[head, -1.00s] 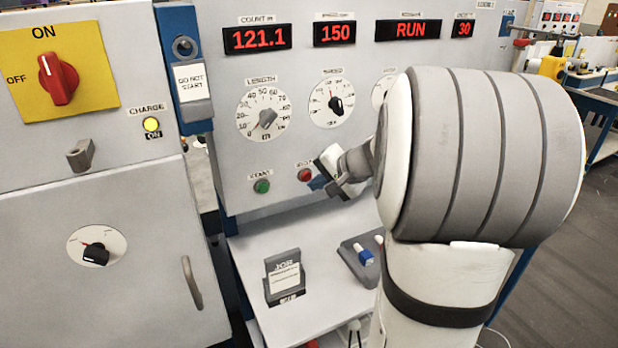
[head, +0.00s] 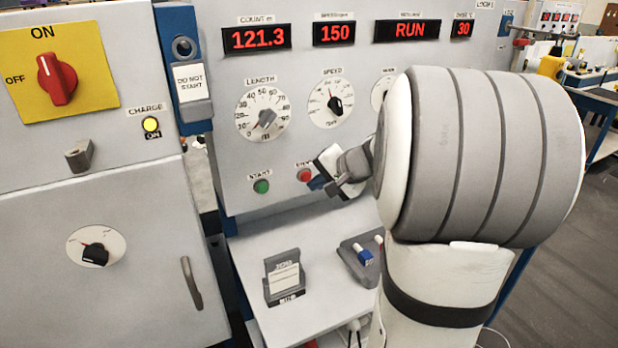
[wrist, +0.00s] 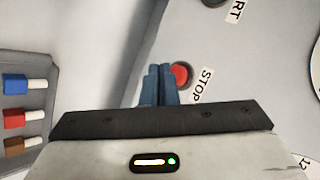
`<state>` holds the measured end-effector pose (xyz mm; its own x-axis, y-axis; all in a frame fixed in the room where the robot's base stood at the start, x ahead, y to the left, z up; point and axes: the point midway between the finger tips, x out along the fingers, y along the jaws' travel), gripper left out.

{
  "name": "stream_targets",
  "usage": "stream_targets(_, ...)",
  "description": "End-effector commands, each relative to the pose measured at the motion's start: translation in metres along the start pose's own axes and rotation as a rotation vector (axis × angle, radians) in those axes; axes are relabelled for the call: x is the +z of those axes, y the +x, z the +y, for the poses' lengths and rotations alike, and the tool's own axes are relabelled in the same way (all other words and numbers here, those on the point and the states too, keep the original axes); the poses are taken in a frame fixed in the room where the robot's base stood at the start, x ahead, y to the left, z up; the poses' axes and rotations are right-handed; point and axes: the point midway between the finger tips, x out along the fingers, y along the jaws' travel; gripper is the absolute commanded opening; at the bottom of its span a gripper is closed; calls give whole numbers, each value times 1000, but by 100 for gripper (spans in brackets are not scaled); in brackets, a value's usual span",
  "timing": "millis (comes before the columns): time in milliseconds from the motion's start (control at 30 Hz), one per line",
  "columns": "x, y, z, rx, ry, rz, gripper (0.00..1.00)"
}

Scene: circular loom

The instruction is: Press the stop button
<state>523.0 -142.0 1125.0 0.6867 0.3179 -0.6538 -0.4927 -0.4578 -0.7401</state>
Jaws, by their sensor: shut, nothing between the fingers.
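The red stop button (head: 304,175) is on the grey control panel, right of the green start button (head: 261,186). In the wrist view the red stop button (wrist: 181,74) shows beside its STOP label, partly covered by my fingertips. My gripper (head: 318,182) is shut and empty, its blue fingertips just right of the button in the head view. In the wrist view my gripper's fingers (wrist: 158,82) lie together at the button's left edge. I cannot tell whether they touch it. The mode display (head: 411,29) reads RUN and the count display (head: 257,38) reads 121.3.
Length dial (head: 263,114) and speed dial (head: 331,102) sit above the buttons. A shelf below holds a job card stand (head: 284,278) and a tray of markers (head: 352,262). A cabinet with a red-handled switch (head: 58,79) stands at left.

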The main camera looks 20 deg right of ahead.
Motion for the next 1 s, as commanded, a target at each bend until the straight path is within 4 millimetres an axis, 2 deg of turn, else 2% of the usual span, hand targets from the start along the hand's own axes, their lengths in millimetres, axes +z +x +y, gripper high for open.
stream_targets(1000,-4,6,-5,0,-1,-1,0)
